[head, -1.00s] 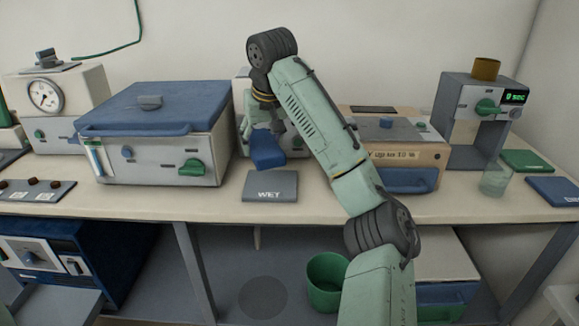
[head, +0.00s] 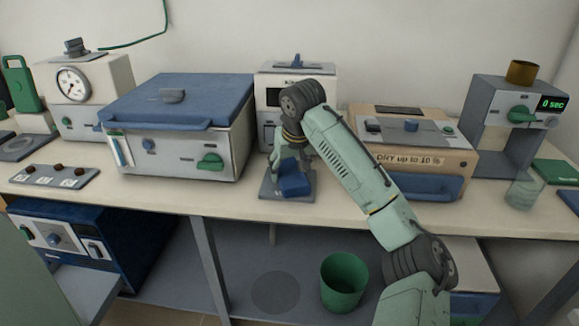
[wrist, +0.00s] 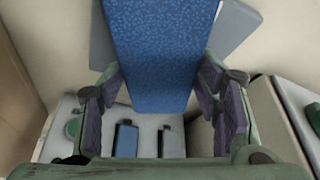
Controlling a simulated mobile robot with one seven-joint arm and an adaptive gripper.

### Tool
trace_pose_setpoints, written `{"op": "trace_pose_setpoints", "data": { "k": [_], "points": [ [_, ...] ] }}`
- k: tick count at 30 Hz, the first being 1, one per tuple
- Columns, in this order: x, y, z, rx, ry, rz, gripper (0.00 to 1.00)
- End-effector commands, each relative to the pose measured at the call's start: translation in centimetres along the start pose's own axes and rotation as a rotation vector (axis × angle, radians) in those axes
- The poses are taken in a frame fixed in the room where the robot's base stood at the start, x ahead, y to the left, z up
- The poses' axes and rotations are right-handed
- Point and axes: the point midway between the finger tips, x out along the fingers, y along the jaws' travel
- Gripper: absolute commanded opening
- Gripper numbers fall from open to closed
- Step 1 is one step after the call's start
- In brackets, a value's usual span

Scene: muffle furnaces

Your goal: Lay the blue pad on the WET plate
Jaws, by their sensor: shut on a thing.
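The blue pad (head: 295,185) is held in my gripper (head: 284,166), which is shut on it. The pad is over the grey WET plate (head: 270,190) on the bench and hides most of it, including its lettering. In the wrist view the pad (wrist: 155,50) lies between the two fingers of my gripper (wrist: 163,82). Edges of the plate (wrist: 235,28) show beyond the pad on both sides, turned at an angle to it. I cannot tell whether the pad touches the plate.
A blue-lidded box (head: 178,100) stands left of the plate. A beige device (head: 425,160) marked "Dry up to 10 %" stands to the right, a white device (head: 268,88) behind. A green bin (head: 344,284) is below the bench. Bare bench lies in front.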

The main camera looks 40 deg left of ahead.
Motion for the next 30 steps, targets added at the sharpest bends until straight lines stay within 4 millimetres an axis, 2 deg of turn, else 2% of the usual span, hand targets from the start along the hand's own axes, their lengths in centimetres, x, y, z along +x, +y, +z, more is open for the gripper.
{"op": "trace_pose_setpoints", "data": {
  "k": [9, 10, 18, 30],
  "points": [
    [0.23, -0.04, 0.08, 0.0, 0.001, -0.001, 0.39],
    [0.16, -0.03, 0.04, 0.0, 0.001, 0.0, 0.6],
    [0.14, -0.02, 0.04, -0.001, 0.001, 0.0, 0.78],
    [-0.39, -0.01, -0.08, -0.001, 0.002, 0.001, 0.78]
  ]
}}
